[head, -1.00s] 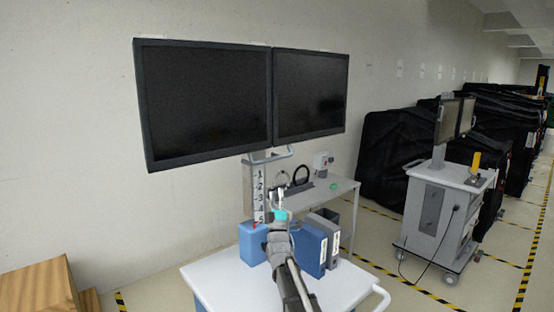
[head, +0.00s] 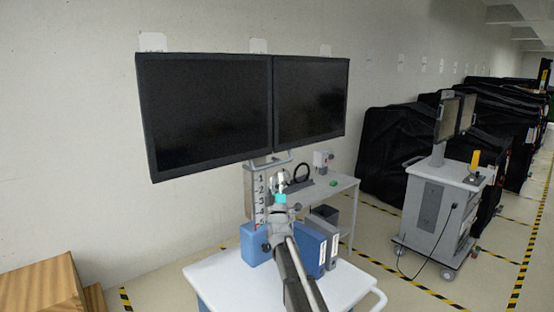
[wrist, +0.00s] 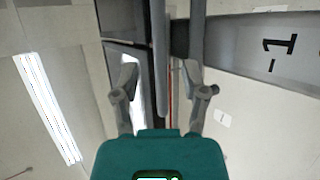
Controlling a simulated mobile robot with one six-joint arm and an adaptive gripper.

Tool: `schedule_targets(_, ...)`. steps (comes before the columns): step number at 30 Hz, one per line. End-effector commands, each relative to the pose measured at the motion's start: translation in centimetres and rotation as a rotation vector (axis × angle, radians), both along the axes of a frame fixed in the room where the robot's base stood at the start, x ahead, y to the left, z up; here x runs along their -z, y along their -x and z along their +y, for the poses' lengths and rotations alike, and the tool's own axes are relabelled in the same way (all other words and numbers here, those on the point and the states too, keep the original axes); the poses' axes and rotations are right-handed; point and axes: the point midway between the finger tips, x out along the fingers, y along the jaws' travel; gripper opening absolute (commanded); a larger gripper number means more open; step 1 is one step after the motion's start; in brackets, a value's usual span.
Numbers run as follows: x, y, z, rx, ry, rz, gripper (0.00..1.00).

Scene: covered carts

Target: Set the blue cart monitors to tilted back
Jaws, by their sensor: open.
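Two dark monitors (head: 205,112) (head: 310,100) stand side by side on a column above the near white-topped cart (head: 222,280), which has blue at its front corner. I cannot tell their exact tilt. A grey bar handle (head: 284,163) shows just under them, above a numbered scale (head: 260,195) on the column. My gripper (head: 276,182) is open, fingertips up, just below the handle and in front of the column. In the wrist view, a grey bar (wrist: 160,60) appears between the spread fingers of my gripper (wrist: 160,72); depth is unclear, and I see no grip on it.
Blue boxes (head: 308,248) stand on the cart top behind my arm. A side table (head: 338,184) is behind. A grey cart (head: 428,210) and black-covered carts (head: 395,150) stand right. A wooden box (head: 42,285) is at lower left.

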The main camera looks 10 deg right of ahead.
Motion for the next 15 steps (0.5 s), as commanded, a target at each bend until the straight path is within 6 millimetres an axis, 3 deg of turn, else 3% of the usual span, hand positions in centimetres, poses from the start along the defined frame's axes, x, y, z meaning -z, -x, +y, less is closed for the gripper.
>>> schedule_targets(15,-4.1,-3.3,-0.5,0.002,0.001,0.001,0.57)
